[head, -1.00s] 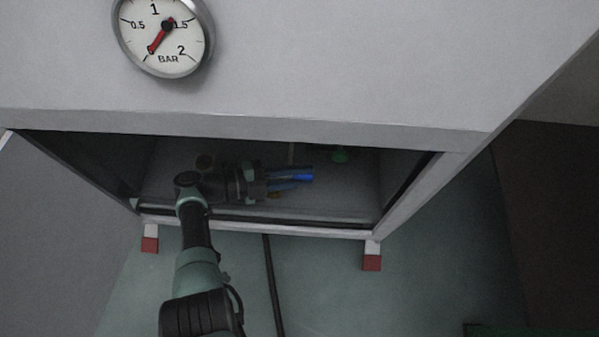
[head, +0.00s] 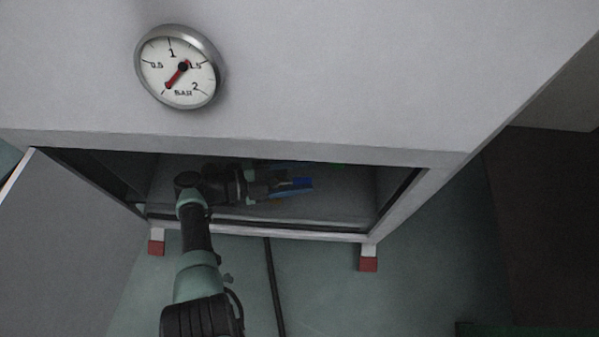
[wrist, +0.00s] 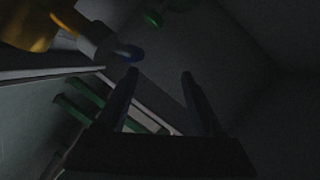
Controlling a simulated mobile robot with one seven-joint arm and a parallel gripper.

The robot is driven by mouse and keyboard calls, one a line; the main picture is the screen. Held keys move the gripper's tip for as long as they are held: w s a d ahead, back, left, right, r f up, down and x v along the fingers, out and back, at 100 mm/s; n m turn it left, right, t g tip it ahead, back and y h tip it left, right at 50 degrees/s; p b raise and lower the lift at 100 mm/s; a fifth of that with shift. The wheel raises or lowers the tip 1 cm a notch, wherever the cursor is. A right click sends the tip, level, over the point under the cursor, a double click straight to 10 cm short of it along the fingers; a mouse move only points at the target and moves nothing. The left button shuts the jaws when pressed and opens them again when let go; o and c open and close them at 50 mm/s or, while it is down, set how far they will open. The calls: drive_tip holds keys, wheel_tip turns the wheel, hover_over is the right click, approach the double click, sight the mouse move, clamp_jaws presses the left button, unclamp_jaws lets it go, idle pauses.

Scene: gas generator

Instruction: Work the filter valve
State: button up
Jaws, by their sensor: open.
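My gripper (head: 302,184) is inside the low, dark compartment of the grey cabinet, its blue-tipped fingers pointing right. In the wrist view its two fingers (wrist: 159,76) are apart with nothing between them. Ahead and to the left of them is a yellow body (wrist: 38,22) with a grey cylinder (wrist: 97,43) and a small blue tip (wrist: 132,53). A green round part (wrist: 153,18) is farther off at the top. I cannot tell which of these is the filter valve. In the head view a green part (head: 338,165) barely shows under the compartment's top edge.
The compartment's upper edge (head: 250,149) is just above my arm, and its lower sill (head: 270,227) runs beneath. An open door panel (head: 70,235) stands at left. A pressure gauge (head: 180,68) is on the cabinet face. Green bars (wrist: 78,108) show at left in the wrist view.

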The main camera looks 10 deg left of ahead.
sight(300, 182)
wheel_tip(300, 182, up, 6)
drive_tip(key=p, duration=0.3)
drive_tip(key=shift+w+a+f, duration=0.1)
idle(0.4)
